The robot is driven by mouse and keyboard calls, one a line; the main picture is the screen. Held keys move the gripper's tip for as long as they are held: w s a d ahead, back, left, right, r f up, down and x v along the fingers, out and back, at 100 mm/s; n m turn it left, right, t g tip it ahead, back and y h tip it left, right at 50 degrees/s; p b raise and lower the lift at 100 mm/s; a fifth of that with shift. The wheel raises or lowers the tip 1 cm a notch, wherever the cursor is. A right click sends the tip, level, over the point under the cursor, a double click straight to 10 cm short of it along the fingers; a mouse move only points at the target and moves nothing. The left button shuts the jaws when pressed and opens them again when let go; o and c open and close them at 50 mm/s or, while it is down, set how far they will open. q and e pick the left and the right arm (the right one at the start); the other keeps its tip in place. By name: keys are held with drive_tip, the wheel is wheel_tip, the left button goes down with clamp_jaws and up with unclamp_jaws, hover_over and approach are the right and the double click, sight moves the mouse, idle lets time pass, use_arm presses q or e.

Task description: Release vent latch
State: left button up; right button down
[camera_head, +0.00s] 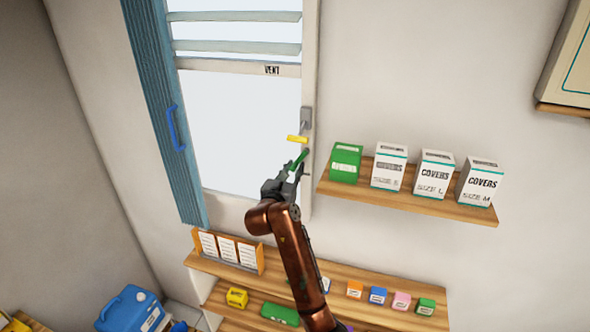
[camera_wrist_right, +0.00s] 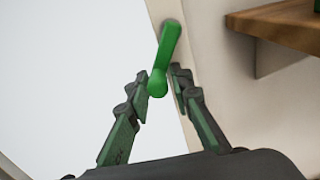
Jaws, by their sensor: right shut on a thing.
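A green lever handle (camera_head: 301,158) is on the right frame of the window (camera_head: 240,125). It also shows in the wrist view (camera_wrist_right: 165,60), running from a pivot on the frame down to a rounded end. My right gripper (camera_head: 289,174) is shut on its lower end, with one finger on each side in the wrist view (camera_wrist_right: 158,84). A yellow handle (camera_head: 297,139) on a grey mount sits just above it on the same frame. A "VENT" label (camera_head: 272,70) is on the crossbar below the slats (camera_head: 235,32). My left gripper is not in view.
A wooden shelf (camera_head: 425,204) with a green box (camera_head: 345,163) and white cover boxes (camera_head: 435,173) stands close right of the gripper. A blue shutter (camera_head: 160,100) is left of the window. Lower shelves (camera_head: 340,290) hold small coloured boxes.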

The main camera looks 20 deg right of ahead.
drive_tip(key=shift+w+a+r+m+b, duration=0.1)
drive_tip(key=shift+a+r+m+b, duration=0.25)
drive_tip(key=shift+b, duration=0.2)
drive_tip(key=m+b, duration=0.1)
drive_tip(key=r+m+b, duration=0.1)
drive_tip(key=m+b, duration=0.1)
drive_tip(key=a+r+m+b, duration=0.1)
drive_tip(key=m, duration=0.1)
drive_tip(key=shift+w, duration=0.4)
drive_tip(key=shift+r, duration=0.1)
drive_tip(key=c, duration=1.9)
unclamp_jaws()
drive_tip(key=shift+o, duration=0.3)
drive_tip(key=shift+b, duration=0.3)
